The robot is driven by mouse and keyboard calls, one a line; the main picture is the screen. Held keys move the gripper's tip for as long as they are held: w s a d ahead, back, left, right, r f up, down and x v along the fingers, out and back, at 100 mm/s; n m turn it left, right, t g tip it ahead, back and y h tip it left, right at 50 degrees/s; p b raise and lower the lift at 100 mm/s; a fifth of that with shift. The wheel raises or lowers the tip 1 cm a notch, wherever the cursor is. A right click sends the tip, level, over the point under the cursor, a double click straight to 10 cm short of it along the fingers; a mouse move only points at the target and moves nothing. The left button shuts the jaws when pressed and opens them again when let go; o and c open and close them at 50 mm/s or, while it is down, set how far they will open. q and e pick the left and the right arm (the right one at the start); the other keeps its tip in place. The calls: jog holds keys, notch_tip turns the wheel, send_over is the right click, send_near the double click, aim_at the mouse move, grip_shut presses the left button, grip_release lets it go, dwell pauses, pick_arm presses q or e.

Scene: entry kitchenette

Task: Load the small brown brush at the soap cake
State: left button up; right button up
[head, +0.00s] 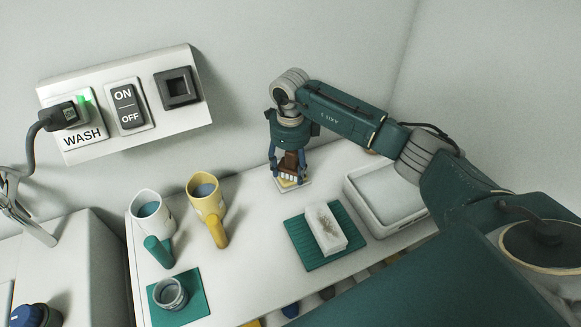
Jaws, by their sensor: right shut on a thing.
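My right gripper (289,160) points down near the back of the white counter. It is shut on the small brown brush (290,162), which is upright with its pale bristles downward. The bristles are at the soap cake (291,181), a pale yellowish block on a small white dish (304,185). The bristle tips appear to touch the soap, but the gripper and brush partly hide it. At the left edge, a grey metal part (25,215) shows; I cannot tell that it is my left gripper.
A white mug (146,206) and a yellow mug (206,190) hold liquid. A glass jar (170,295) stands on a green mat (194,284). A white block-shaped holder (326,229) is on a green ribbed mat (298,232). A white tray (362,205) is at right. A switch panel (140,75) is on the wall.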

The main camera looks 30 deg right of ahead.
aim_at(290, 153)
jog(key=shift+r+p, duration=0.6)
jog(key=shift+r, duration=0.25)
jog(key=shift+r+p, duration=1.45)
jog(key=shift+r, duration=1.15)
